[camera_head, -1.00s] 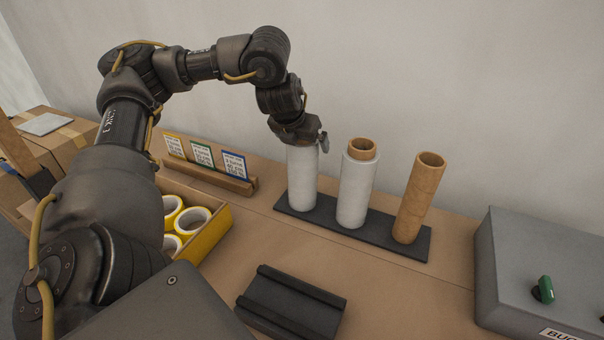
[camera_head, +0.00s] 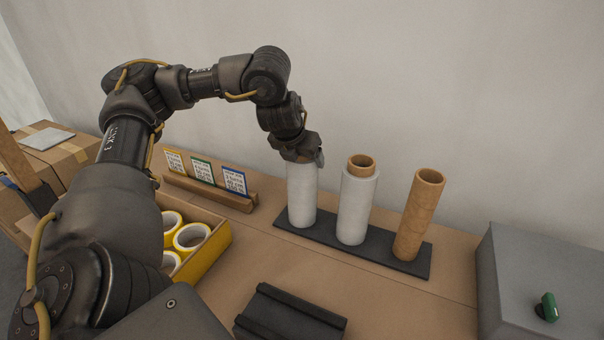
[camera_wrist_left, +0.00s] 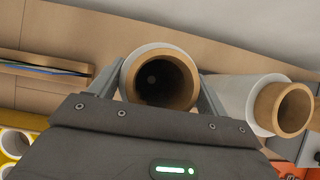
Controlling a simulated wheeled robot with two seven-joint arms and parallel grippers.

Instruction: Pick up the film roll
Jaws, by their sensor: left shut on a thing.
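The left white film roll (camera_head: 302,198) stands upright at the left end of a dark flat base (camera_head: 333,243). My left gripper (camera_head: 301,158) is over its top and shut on it. In the left wrist view the fingers of my left gripper (camera_wrist_left: 156,92) flank the film roll (camera_wrist_left: 186,80), whose brown core end faces the camera. A second white film roll (camera_head: 354,210) with a brown core stands beside it, and shows at the right in the left wrist view (camera_wrist_left: 240,98). My right gripper is not in view.
A bare brown tube (camera_head: 418,215) stands at the base's right end. A yellow box (camera_head: 214,252) of tape rolls and a wooden card holder (camera_head: 210,190) are left. A dark block (camera_head: 290,315) lies in front, a grey box (camera_head: 545,275) with a green knob at right.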

